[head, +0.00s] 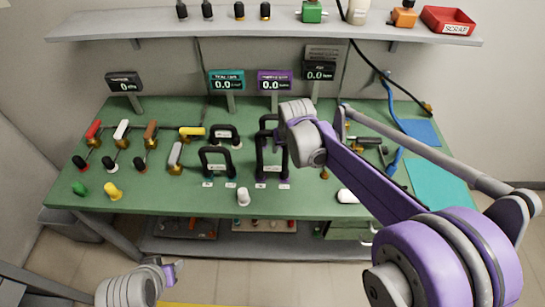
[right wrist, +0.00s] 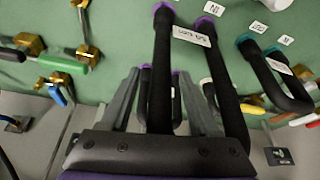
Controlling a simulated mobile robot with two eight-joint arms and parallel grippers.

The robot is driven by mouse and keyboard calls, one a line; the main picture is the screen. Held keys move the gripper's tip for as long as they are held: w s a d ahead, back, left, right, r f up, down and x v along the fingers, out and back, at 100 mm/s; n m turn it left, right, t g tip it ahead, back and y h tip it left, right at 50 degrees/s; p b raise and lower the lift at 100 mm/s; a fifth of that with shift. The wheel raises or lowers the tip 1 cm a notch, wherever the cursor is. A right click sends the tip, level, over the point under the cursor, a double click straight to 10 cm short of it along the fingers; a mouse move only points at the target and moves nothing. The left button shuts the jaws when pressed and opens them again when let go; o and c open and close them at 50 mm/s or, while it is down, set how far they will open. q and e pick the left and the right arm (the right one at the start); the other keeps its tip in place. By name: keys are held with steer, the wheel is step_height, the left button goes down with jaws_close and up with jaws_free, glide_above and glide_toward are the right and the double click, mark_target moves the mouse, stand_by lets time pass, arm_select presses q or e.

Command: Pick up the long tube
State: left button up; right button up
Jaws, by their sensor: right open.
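The long tube (head: 259,160) is a tall black U-shaped tube with purple ends, standing at the middle of the green bench. In the right wrist view the long tube (right wrist: 228,90) carries a white label, and its purple ends meet the bench near an "N1" tag. My right gripper (right wrist: 158,76) is open, with its grey fingers around one leg of the tube; the other leg is outside the right finger. I cannot tell whether they touch. My left gripper (head: 177,267) is low at the left, off the bench, its jaws unclear.
A similar black tube (head: 203,162) with teal ends stands to the left. Several coloured-handled fittings, such as a yellow one (head: 191,131), fill the left. Small displays (head: 275,80) line the back; a shelf (head: 330,32) hangs above.

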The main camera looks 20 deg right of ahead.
jaws_close()
stand_by(0.5)
